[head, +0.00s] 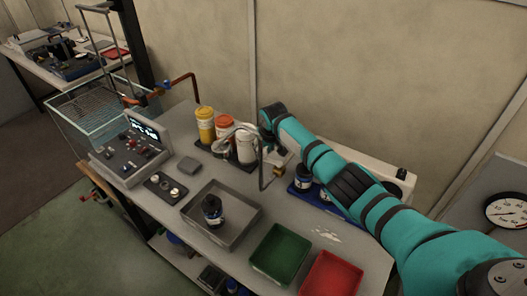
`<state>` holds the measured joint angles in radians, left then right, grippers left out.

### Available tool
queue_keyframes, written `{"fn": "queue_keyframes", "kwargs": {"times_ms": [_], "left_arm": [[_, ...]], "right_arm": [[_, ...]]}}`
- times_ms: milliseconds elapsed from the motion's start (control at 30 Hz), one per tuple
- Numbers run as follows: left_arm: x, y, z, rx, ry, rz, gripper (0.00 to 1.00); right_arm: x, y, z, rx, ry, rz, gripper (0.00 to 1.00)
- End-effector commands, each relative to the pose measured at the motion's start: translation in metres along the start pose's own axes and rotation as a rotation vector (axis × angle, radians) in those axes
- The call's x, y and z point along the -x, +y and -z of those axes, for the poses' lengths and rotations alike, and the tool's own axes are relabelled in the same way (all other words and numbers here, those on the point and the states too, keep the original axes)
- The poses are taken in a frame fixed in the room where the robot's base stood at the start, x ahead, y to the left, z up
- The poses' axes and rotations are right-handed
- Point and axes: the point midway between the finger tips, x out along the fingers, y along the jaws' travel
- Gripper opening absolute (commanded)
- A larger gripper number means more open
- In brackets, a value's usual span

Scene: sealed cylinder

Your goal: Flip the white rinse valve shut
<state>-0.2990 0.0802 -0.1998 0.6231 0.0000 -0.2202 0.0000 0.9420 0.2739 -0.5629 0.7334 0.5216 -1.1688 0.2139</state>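My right arm comes in from the right and bends down at its wrist. The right gripper (268,146) is at a grey tap pipe with a brass fitting (278,171). Its fingers are small and partly hidden, so I cannot tell whether they are open or shut, or touching anything. A small pale piece (284,157) beside the fitting may be the white rinse valve; its handle position is unclear. A grey tray (240,232) stands in front of the tap, with a dark-capped bottle (212,211) in it. My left gripper is not in view.
Yellow (205,124), orange (225,127) and white (246,146) containers stand close left of the gripper. A control box (132,152) is further left. Green (279,254) and red (331,274) trays lie at the front. Dark bottles (303,176) stand in a blue tray under my arm.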

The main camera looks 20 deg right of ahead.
Motion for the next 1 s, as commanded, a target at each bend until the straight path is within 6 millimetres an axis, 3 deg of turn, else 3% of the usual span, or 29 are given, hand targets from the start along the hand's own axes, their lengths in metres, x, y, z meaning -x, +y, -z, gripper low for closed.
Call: {"fn": "queue_keyframes", "kwargs": {"times_ms": [300, 867, 900, 1000], "left_arm": [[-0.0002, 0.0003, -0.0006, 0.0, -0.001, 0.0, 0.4], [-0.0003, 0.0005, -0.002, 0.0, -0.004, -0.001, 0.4], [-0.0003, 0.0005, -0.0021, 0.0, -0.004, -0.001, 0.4], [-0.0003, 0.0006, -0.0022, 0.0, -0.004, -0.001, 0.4]], "right_arm": [[-0.0006, 0.0056, 0.0071, -0.113, 0.007, -0.048, 0.0], [-0.0005, 0.0073, 0.0087, -0.137, 0.009, -0.058, 0.0], [-0.0005, 0.0073, 0.0088, -0.137, 0.009, -0.058, 0.31], [-0.0007, 0.0071, 0.0082, -0.137, 0.008, -0.058, 0.45]]}}
